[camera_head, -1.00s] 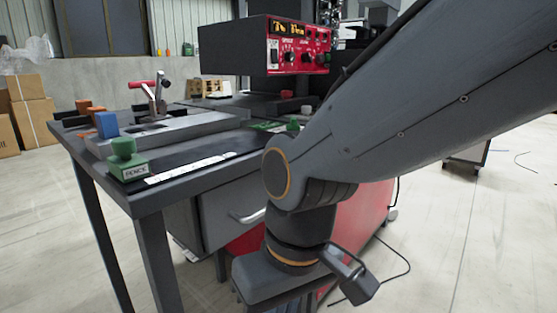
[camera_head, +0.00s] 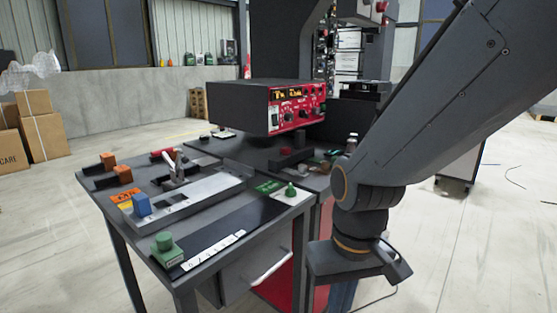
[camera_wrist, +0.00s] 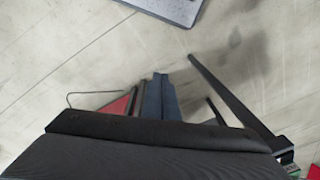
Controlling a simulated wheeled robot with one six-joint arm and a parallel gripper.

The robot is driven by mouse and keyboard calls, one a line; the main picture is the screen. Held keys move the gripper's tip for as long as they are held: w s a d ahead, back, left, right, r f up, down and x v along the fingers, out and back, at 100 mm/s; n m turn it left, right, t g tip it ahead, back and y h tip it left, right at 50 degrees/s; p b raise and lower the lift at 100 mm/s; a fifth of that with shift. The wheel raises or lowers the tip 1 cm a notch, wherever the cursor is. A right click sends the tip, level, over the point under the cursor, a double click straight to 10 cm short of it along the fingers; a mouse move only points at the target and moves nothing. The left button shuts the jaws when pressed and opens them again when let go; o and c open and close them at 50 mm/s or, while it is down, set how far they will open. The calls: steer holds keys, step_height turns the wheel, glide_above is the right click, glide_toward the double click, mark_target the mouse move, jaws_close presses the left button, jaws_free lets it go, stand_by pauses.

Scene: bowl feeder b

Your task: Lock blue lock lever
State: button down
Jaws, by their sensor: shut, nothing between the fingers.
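A blue block-shaped handle (camera_head: 141,203), apparently the blue lock lever, stands at the near left end of a grey metal plate (camera_head: 200,190) on the black workbench. Its lower part and any pivot are too small to make out. My gripper (camera_wrist: 160,76) points down, with its blue-grey fingers together and empty. In the head view it hangs below my wrist, in front of the bench and well to the right of the blue handle, mostly hidden. The blue handle is not seen in the wrist view.
A clamp with a metal lever (camera_head: 175,166) rises behind the plate. A control box (camera_head: 268,106) overhangs the back. Open floor lies right of the bench.

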steer(key=s+d+r+m+p, duration=0.2)
steer(key=d+r+p, duration=0.6)
steer(key=r+p, duration=0.3)
steer(key=shift+d+h+p, duration=0.3)
steer(key=shift+p, duration=0.65)
steer(key=c, duration=2.3)
jaws_free()
steer(key=shift+s+d, duration=0.15)
steer(key=o, duration=0.6)
